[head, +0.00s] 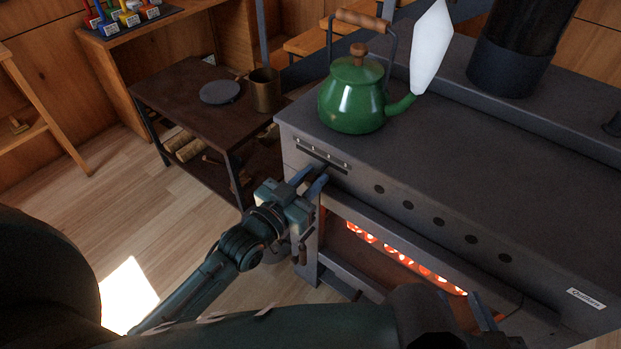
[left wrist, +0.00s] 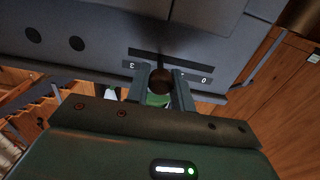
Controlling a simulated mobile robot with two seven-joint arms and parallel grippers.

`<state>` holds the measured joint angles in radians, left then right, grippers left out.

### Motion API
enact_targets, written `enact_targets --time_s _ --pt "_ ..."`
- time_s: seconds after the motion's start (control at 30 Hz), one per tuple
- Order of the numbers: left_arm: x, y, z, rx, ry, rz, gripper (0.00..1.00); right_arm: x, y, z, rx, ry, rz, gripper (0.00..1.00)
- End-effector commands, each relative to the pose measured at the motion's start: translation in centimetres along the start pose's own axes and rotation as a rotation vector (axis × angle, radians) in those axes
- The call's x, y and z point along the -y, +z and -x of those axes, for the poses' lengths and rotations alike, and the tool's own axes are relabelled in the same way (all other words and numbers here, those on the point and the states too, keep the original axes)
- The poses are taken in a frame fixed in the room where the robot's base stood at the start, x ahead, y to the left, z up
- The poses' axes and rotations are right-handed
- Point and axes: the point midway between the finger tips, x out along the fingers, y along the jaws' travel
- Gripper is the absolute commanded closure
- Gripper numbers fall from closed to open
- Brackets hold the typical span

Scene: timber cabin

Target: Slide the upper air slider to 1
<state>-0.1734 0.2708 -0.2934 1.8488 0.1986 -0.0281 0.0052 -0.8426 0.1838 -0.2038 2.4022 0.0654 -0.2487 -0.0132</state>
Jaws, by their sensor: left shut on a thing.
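The upper air slider's dark plate (head: 323,156) is on the stove's front, near its left corner, just under the top. In the left wrist view the slider's slot (left wrist: 195,65) has a number strip showing 3 at the left and 0 at the right. The slider's round knob (left wrist: 160,81) stands between those numbers; my fingers hide the marks nearest it. My left gripper (head: 314,182) is shut on the knob, with one finger on each side of it in the wrist view (left wrist: 160,88). My right gripper (head: 478,314) is low at the stove's front, partly hidden by my arm.
A green kettle (head: 353,98) stands on the dark stove top (head: 440,150). The glowing firebox (head: 400,257) is open to view below. A low dark table (head: 190,103) with a pot (head: 265,92) stands left of the stove. The floor (head: 60,185) at left is clear.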

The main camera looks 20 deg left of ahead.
Motion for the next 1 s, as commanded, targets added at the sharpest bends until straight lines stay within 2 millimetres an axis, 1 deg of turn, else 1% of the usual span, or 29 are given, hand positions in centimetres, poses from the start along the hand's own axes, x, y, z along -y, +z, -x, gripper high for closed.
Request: enact_targets --time_s 0.1,0.3,0.37,0.67,0.7,0.9,0.93,1.0 --pt "0.4 0.0 0.0 0.001 0.000 -0.003 1.00 0.0 -0.1 0.0 0.000 0.000 0.000 0.60" --pt "3.5 0.0 0.0 0.002 -0.001 -0.006 1.00 -0.1 -0.4 0.3 -0.003 0.005 -0.006 0.60" --pt "4.0 0.1 0.0 0.003 -0.001 -0.005 1.00 -0.2 -0.3 0.3 -0.002 0.006 -0.008 0.60" --pt "4.1 0.1 0.0 0.003 -0.001 0.000 1.00 -0.2 -0.1 0.5 0.004 0.008 -0.011 0.60" --pt "4.0 0.1 0.0 0.002 -0.001 0.000 0.73 -0.2 -0.1 0.5 0.004 0.008 -0.011 0.60" --pt "4.0 0.1 0.0 0.001 0.000 0.000 0.57 -0.2 -0.2 0.5 0.002 0.008 -0.012 0.60" --pt "4.0 0.1 0.0 0.001 0.000 0.000 0.55 -0.2 -0.3 0.5 0.002 0.009 -0.012 0.60" --pt "4.0 0.0 0.0 0.001 0.000 0.000 0.55 -0.2 -0.3 0.4 0.000 0.009 -0.013 0.60"
